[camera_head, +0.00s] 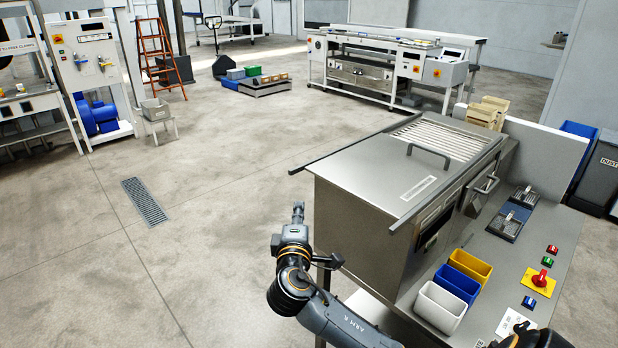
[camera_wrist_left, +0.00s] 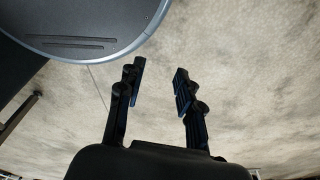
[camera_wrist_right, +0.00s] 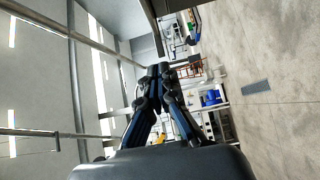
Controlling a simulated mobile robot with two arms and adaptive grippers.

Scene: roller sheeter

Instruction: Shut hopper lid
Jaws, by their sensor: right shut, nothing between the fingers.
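The steel roller sheeter stands at the right in the head view. The hopper lid (camera_head: 375,175) is a flat steel panel on its top, with a label and a dark bar handle (camera_head: 428,156). Behind the handle a slatted grille (camera_head: 443,137) shows uncovered. My right gripper (camera_head: 298,208) is shut and empty, pointing up, apart from the machine and left of its front left corner; its closed fingers show in the right wrist view (camera_wrist_right: 158,70). My left gripper (camera_wrist_left: 160,75) is open and empty above bare floor, seen only in the left wrist view.
Dark rails (camera_head: 366,143) edge the machine's top. A bench machine (camera_head: 390,65) stands far behind.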

